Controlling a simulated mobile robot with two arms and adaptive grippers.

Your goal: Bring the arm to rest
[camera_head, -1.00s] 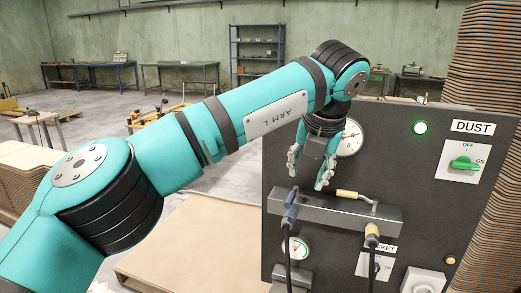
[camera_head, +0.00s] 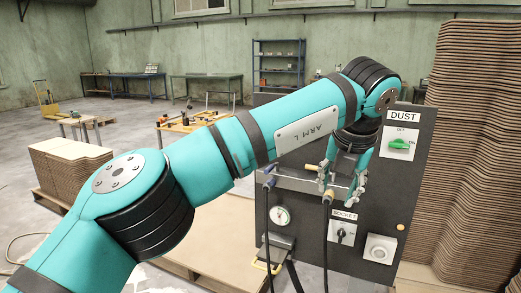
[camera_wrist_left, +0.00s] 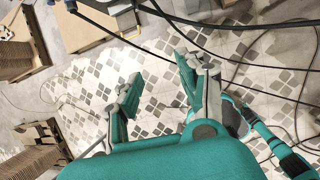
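My left arm (camera_head: 240,135) reaches from the lower left across the head view, bent down at its far end. My left gripper (camera_head: 341,186) hangs in front of the dark control panel (camera_head: 380,215), its fingers apart. My right gripper does not show clearly in any view.
The panel carries a green DUST switch (camera_head: 401,145), a gauge (camera_head: 280,215) and a SOCKET switch (camera_head: 342,232). Hanging cables (camera_head: 325,245) run down its front. Stacked curved boards (camera_head: 475,130) stand at the right and a lower stack (camera_head: 70,170) at the left.

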